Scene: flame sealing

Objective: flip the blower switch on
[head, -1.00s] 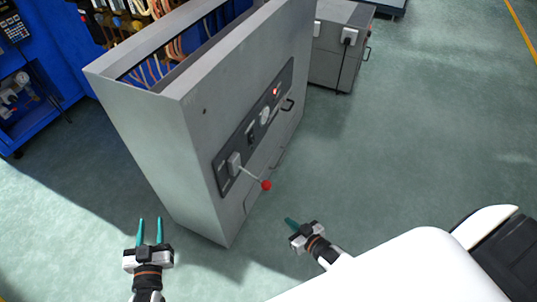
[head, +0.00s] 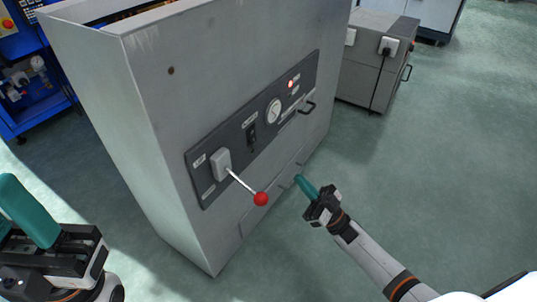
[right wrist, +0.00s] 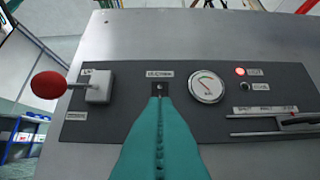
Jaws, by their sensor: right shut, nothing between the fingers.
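A grey cabinet carries a dark control panel (head: 205,192). A small black switch (head: 252,134) with a label plate above it sits between the lever and the round gauge; I cannot make out its position. It also shows in the right wrist view (right wrist: 160,88), just beyond my fingertips. My right gripper (head: 303,183) is shut and empty, apart from the panel and pointing towards it. In the right wrist view, its teal fingers (right wrist: 160,105) line up below the switch and hide the panel there. My left gripper (head: 30,210) is at the lower left; its finger gap is not clear.
A lever with a red knob (head: 261,199) sticks out left of the switch. A gauge (head: 273,110), a lit red lamp (head: 292,84) and a handle (head: 308,108) lie to its right. A lower grey cabinet (head: 370,75) stands behind. Floor on the right is clear.

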